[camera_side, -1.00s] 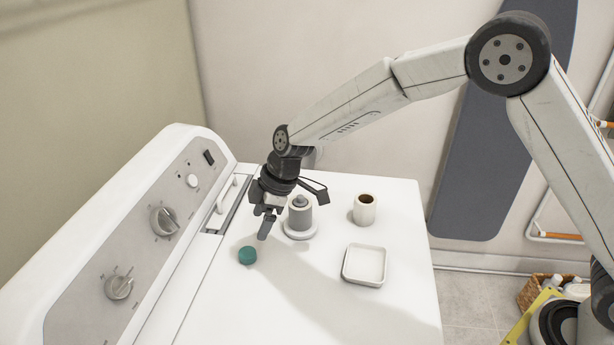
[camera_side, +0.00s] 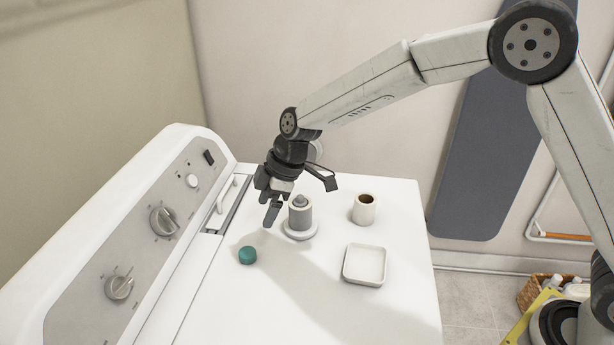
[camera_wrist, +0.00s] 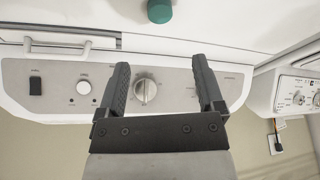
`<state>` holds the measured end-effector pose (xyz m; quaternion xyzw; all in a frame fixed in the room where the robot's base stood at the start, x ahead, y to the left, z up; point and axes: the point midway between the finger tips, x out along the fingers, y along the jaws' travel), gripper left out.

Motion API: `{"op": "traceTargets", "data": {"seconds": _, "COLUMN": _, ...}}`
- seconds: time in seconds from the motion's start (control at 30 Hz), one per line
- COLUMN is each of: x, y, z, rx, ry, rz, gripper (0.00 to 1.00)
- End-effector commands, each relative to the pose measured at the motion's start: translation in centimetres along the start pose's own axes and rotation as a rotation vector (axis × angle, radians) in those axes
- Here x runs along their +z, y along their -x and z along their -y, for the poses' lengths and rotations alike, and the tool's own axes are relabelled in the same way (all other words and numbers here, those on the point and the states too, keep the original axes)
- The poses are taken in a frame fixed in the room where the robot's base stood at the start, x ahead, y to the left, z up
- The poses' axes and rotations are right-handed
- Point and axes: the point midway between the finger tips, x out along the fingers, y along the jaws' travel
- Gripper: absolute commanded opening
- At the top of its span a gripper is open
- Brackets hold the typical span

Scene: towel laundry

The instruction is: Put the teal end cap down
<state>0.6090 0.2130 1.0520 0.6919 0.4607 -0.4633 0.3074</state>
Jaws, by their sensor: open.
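The teal end cap (camera_side: 248,255) rests on the white machine top, left of the grey cylinder on its round base. It also shows at the top edge of the wrist view (camera_wrist: 159,11), partly cut off. My gripper (camera_side: 268,218) is above the machine top, up and to the right of the cap in the side view, and apart from it. In the wrist view its two fingers (camera_wrist: 163,80) are spread with nothing between them.
A grey cylinder (camera_side: 300,215) stands on a white round base close to my gripper. A white cup-like roll (camera_side: 365,209) and a shallow white tray (camera_side: 346,267) stand to the right. The control panel (camera_side: 140,250) rises at the left. The front of the top is clear.

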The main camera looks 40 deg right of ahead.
Motion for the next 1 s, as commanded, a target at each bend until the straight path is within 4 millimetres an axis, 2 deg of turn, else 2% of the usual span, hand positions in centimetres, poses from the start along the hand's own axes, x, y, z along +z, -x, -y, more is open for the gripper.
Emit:
{"op": "traceTargets", "data": {"seconds": 0.17, "x": 1.1, "y": 0.5, "z": 0.1, "rx": 0.012, "ry": -0.044, "rz": 0.013, "gripper": 0.87}}
{"op": "traceTargets", "data": {"seconds": 0.37, "x": 5.0, "y": 2.2, "z": 0.4, "rx": 0.058, "ry": -0.201, "rz": 0.054, "gripper": 0.87}}
{"op": "traceTargets", "data": {"seconds": 0.67, "x": 14.0, "y": 5.7, "z": 3.1, "rx": 0.177, "ry": -0.567, "rz": 0.123, "gripper": 0.87}}
{"op": "traceTargets", "data": {"seconds": 0.8, "x": 18.1, "y": 7.1, "z": 5.3, "rx": 0.235, "ry": -0.738, "rz": 0.139, "gripper": 0.87}}
{"op": "traceTargets", "data": {"seconds": 1.0, "x": 23.2, "y": 8.4, "z": 8.8, "rx": 0.310, "ry": -0.957, "rz": 0.146, "gripper": 0.87}}
